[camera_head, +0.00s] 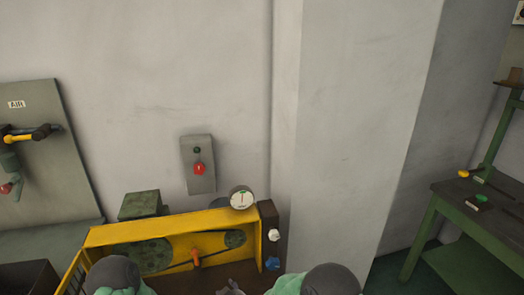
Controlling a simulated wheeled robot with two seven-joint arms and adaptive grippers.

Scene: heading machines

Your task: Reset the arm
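Two of my own arm parts, dark grey and pale green, show at the bottom edge, one left of centre and one right of centre. I cannot make out either gripper. A small grey piece (230,289) shows at the bottom edge between the arm parts; I cannot tell what it is.
A yellow-framed machine (165,228) with green pulleys, a gauge (242,198) and knobs (272,263) stands close in front. A wall box (198,165) has a red knob. A grey AIR panel (35,150) is at left, a green bench (470,225) at right. Bare wall fills the middle.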

